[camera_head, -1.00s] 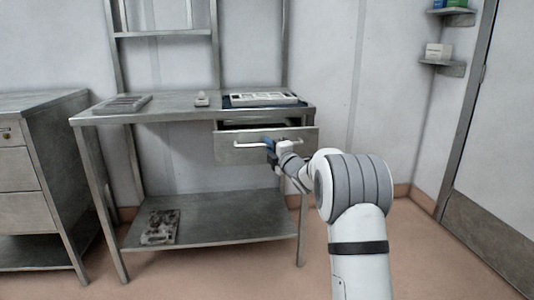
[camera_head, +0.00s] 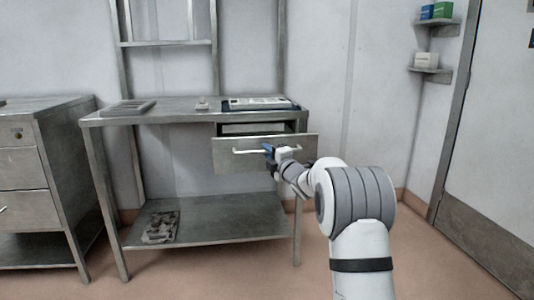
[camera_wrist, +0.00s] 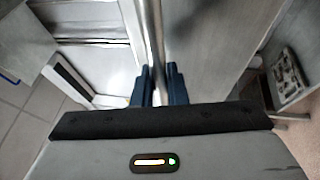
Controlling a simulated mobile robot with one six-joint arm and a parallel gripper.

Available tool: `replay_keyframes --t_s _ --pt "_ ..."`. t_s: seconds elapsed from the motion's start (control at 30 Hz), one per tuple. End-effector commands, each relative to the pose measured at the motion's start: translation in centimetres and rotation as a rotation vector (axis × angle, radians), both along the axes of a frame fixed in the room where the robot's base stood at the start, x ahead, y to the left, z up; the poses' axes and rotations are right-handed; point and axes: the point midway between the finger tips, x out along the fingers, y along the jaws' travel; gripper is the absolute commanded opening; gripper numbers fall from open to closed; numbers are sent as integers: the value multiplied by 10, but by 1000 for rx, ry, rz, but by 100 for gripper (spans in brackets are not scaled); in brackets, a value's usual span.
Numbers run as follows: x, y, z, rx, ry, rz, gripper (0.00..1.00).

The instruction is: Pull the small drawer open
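The small drawer (camera_head: 230,162) hangs under the right part of the metal table. It stands partly open, with a dark gap showing behind its front. Its pale bar handle (camera_head: 243,151) runs across the front. My gripper (camera_head: 268,150) is at the right part of the handle. In the wrist view the metal handle bar (camera_wrist: 147,30) runs down between the two blue fingers of my gripper (camera_wrist: 159,85), which are closed around it. The wrist body hides the bar's lower end.
The metal table (camera_head: 180,115) carries a grey tray (camera_head: 128,108), a small item (camera_head: 202,104) and a dark tray with white parts (camera_head: 258,104). A patterned block (camera_head: 161,228) lies on the lower shelf. A drawer cabinet (camera_head: 20,165) stands left. The floor before the table is clear.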

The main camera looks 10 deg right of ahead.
Motion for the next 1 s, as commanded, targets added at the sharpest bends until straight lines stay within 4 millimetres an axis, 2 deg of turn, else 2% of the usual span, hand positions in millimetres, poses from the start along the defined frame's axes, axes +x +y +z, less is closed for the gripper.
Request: replay_keyframes --t_s 0.03,0.27,0.57,0.67,1.0 --pt "0 -1 -1 1 2 -2 15" --pt "0 0 -1 1 1 0 34" --pt "-2 0 0 1 1 0 34" --pt "-11 -4 -1 1 2 0 34" --pt "-59 -25 -11 1 2 -2 34"
